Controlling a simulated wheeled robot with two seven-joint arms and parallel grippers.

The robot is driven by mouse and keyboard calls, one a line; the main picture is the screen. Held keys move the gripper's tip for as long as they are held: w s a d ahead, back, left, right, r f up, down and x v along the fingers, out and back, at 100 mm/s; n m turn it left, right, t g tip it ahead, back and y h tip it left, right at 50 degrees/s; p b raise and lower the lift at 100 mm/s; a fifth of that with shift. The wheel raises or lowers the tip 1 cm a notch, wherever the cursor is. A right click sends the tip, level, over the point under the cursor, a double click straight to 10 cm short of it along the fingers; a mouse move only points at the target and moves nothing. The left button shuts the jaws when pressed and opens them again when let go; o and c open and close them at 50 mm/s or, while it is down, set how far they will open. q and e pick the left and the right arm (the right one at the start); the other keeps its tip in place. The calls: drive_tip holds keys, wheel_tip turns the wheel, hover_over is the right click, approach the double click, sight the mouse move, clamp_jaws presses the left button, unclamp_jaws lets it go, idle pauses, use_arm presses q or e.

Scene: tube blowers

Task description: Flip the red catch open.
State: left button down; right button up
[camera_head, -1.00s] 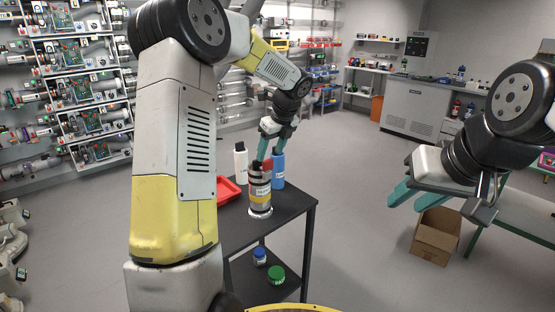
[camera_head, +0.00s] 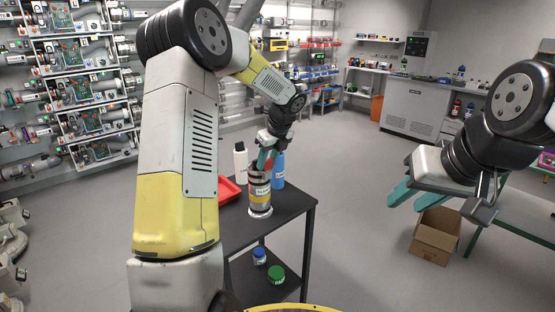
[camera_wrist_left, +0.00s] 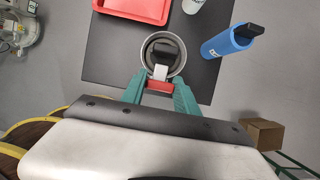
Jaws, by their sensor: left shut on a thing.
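A grey canister (camera_head: 260,193) with a yellow band and label stands upright on the dark table (camera_head: 291,207). In the left wrist view its round open-looking top (camera_wrist_left: 147,54) shows from above, with a black part and a pale tab inside. The red catch (camera_wrist_left: 159,86) is at the near rim of the canister, between my left fingertips. My left gripper (camera_wrist_left: 157,88) is shut on the catch; in the head view this gripper (camera_head: 266,160) hides part of the canister's top. My right gripper (camera_head: 412,195) is open and empty, away to the right in the air.
A white bottle (camera_head: 240,162) and a blue bottle (camera_head: 278,170) stand close to the canister. A red tray (camera_head: 229,190) lies at the table's left. A blue-capped jar (camera_head: 259,256) and a green-lidded jar (camera_head: 276,274) sit on the lower shelf. A cardboard box (camera_head: 435,236) is on the floor.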

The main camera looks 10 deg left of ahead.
sight(269, 169)
use_arm(q)
drive_tip(key=shift+d, duration=0.15)
drive_tip(key=shift+s+d+t+y, duration=0.2)
drive_tip(key=shift+t+y, duration=0.25)
drive_tip(key=shift+y, duration=0.1)
drive_tip(key=shift+s+d+t+y, duration=0.15)
drive_tip(key=shift+d+t+y, duration=0.05)
drive_tip(key=shift+t+y, duration=0.3)
drive_tip(key=y, duration=0.1)
drive_tip(key=t+y, duration=0.1)
drive_tip(key=d+f+t+y, duration=0.1)
drive_tip(key=shift+s+t+y, duration=0.25)
drive_tip(key=shift+s, duration=0.15)
drive_tip(key=t+y, duration=0.2)
drive_tip(key=f+y, duration=0.1)
drive_tip(key=shift+s+d+f+t+y, duration=0.1)
drive_tip(key=shift+s+d+t+y, duration=0.2)
drive_tip(key=shift+t, duration=0.1)
drive_tip(key=shift+f+t+y, duration=0.5)
drive_tip(key=shift+t+y, duration=0.4)
drive_tip(key=shift+y, duration=0.3)
drive_tip(key=shift+s, duration=0.1)
drive_tip(key=c, duration=0.9)
unclamp_jaws()
